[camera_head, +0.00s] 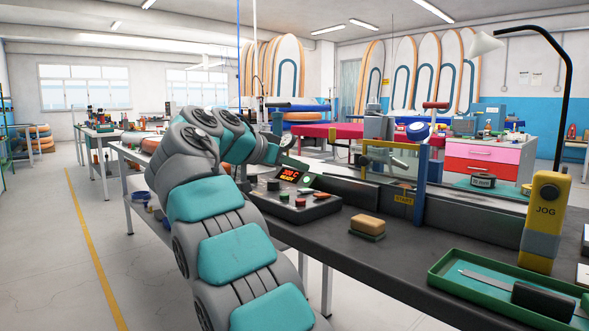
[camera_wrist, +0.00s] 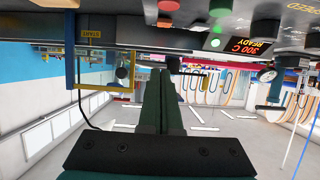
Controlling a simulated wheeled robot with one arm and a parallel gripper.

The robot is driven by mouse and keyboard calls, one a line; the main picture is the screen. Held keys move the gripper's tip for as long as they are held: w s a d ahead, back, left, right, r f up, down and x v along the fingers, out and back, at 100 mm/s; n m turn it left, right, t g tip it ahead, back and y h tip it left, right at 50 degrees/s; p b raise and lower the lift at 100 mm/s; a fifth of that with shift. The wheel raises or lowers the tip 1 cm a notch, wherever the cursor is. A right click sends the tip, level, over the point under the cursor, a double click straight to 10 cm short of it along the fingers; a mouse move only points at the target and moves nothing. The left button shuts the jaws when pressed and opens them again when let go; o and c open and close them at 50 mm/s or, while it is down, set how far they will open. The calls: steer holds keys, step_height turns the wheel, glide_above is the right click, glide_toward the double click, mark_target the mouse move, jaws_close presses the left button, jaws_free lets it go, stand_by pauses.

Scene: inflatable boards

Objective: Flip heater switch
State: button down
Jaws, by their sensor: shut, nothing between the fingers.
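The heater control panel (camera_head: 300,207) sits on the dark bench in the head view, with black knobs, red and green buttons and a lit green lamp. Its display (camera_head: 289,175) reads 300 C READY; the display also shows upside down in the wrist view (camera_wrist: 265,38), beside the lit green lamp (camera_wrist: 216,43). My gripper (camera_wrist: 168,72) is shut and empty, its fingertips close to the panel's edge and a small dark knob-like part (camera_wrist: 173,64). I cannot tell whether they touch, or which control is the heater switch. In the head view my arm partly hides the panel's far side.
A yellow-topped block (camera_head: 368,224), a green tray (camera_head: 440,280) with tools and a yellow JOG post (camera_head: 546,205) are to the right. Bare bench lies between the block and tray.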

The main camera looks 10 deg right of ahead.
glide_above(315, 201)
steer(key=f, duration=0.2)
steer(key=shift+w+d+f, duration=0.15)
steer(key=shift+w+f, duration=0.1)
steer(key=shift+f, duration=0.1)
steer(key=shift+s+a+f, duration=0.15)
steer(key=shift+f, duration=0.8)
steer(key=shift+s+a+f, duration=0.1)
steer(key=shift+a+f, duration=0.05)
steer(key=shift+f, duration=0.75)
steer(key=shift+w+d+r+b, duration=0.1)
steer(key=shift+d+b, duration=0.15)
steer(key=shift+b, duration=0.55)
